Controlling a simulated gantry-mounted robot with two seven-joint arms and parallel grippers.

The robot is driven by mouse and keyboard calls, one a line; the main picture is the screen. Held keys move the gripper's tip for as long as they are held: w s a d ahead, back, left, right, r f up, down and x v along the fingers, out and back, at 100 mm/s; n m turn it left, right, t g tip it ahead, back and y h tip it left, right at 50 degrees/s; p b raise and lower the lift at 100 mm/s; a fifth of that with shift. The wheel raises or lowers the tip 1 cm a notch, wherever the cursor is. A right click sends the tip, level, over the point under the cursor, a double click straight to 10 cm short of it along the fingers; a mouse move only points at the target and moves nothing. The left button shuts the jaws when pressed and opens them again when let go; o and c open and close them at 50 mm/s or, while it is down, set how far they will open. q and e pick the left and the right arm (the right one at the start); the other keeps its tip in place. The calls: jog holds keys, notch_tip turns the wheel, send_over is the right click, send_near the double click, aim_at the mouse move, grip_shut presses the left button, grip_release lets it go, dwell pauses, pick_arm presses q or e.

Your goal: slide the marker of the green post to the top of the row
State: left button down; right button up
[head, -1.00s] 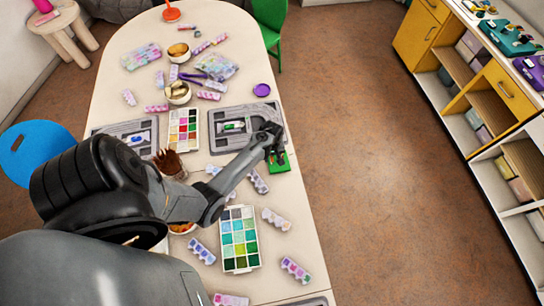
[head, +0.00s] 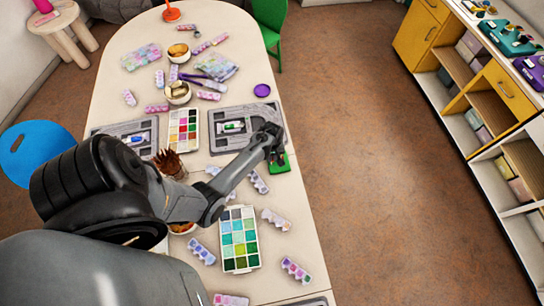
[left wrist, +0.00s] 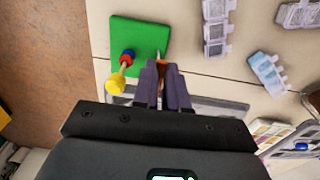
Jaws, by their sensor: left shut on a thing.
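The green board (left wrist: 125,38) lies flat at the table's right edge; it also shows in the head view (head: 281,165), partly behind my gripper. My left gripper (left wrist: 163,65) is beside this post, over the board's edge. Its fingers are shut on the marker (left wrist: 162,57), a small orange piece mostly hidden between them. In the head view the left gripper (head: 276,156) is small and dark. My right gripper is not in view.
Grey trays (head: 217,117) and colour palettes (head: 239,265) lie close by on the pale table (head: 275,290). Several bead strips (head: 276,219) are scattered around. A purple disc (head: 261,90) lies beyond the gripper. Open floor is to the right of the table.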

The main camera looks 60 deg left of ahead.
aim_at(272, 168)
pick_arm(q)
jog(key=shift+f, duration=0.3)
jog(key=shift+f+b, duration=1.35)
jog(key=shift+f, duration=0.75)
jog(key=c, duration=1.1)
grip_release()
